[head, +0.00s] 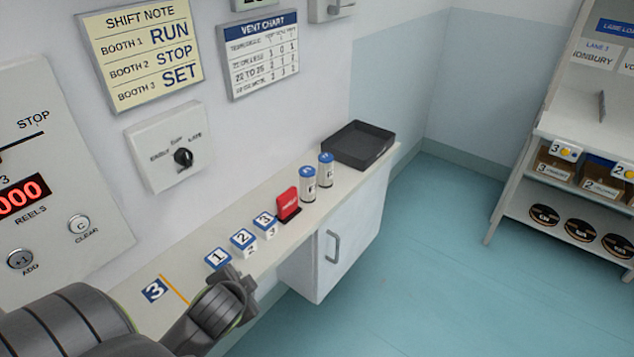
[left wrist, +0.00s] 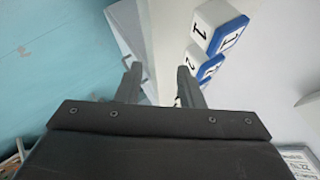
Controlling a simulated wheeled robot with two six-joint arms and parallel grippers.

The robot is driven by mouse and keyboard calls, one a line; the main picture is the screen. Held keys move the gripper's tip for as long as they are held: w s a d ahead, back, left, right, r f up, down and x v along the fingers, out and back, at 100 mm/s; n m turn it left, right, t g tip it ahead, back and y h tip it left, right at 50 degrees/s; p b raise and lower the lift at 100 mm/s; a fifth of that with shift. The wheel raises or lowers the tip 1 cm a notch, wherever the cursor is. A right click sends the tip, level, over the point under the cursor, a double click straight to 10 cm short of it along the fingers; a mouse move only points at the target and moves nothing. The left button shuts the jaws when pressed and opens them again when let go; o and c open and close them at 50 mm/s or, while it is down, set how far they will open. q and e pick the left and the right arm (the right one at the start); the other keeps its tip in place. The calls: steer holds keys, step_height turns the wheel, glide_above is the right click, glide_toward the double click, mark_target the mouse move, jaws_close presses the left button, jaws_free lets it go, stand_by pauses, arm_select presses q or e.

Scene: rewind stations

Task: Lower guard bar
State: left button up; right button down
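I cannot make out a guard bar in either view. My left gripper (head: 240,284) is over the front edge of the narrow counter (head: 140,312), close to the block marked 1 (head: 218,258). In the left wrist view its two fingers (left wrist: 158,84) stand apart with nothing between them. Numbered white and blue blocks (left wrist: 218,28) show just beyond the fingers there. My right gripper is in neither view. My left arm hides part of the counter's near end.
A block marked 2 (head: 243,240), a block marked 3 (head: 265,222), a red item (head: 288,204), two canisters (head: 308,184) and a black tray (head: 358,145) line the counter. A control panel (head: 60,150) is at left. Open floor (head: 440,260) lies right, before a shelf rack (head: 500,215).

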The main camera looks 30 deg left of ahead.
arm_select(q)
steer(key=w+a+r+m+t+y, duration=0.1)
steer(key=w+a+r+m+t, duration=0.15)
steer(key=w+r, duration=0.35)
steer(key=w+a+r+m+t+y, duration=0.1)
steer(key=w+a+r+m+t, duration=0.2)
steer(key=r, duration=0.6)
steer(key=w+a+r+m+t+y, duration=0.1)
steer(key=w+r+m+t+y, duration=0.15)
steer(key=w+r+m, duration=0.35)
steer(key=d+r+m+t+h, duration=0.2)
steer(key=r+m+t+h, duration=0.2)
steer(key=r+m, duration=0.5)
steer(key=d+r+m+t+h+p, duration=0.1)
steer(key=d+r+m+t+h, duration=0.25)
steer(key=r, duration=0.95)
steer(key=d+r+m+t+h, duration=0.1)
steer(key=r+m+t+h, duration=0.25)
steer(key=r+m, duration=0.6)
steer(key=shift+n+t, duration=0.4)
steer(key=shift+n, duration=0.35)
steer(key=p+x, duration=1)
steer(key=x, duration=0.6)
steer(key=shift+r, duration=0.45)
steer(key=shift+p+x, duration=0.3)
steer(key=shift+x, duration=0.45)
steer(key=shift+w+f, duration=0.1)
steer(key=shift+f, duration=0.05)
steer(key=shift+a, duration=0.1)
jaws_close()
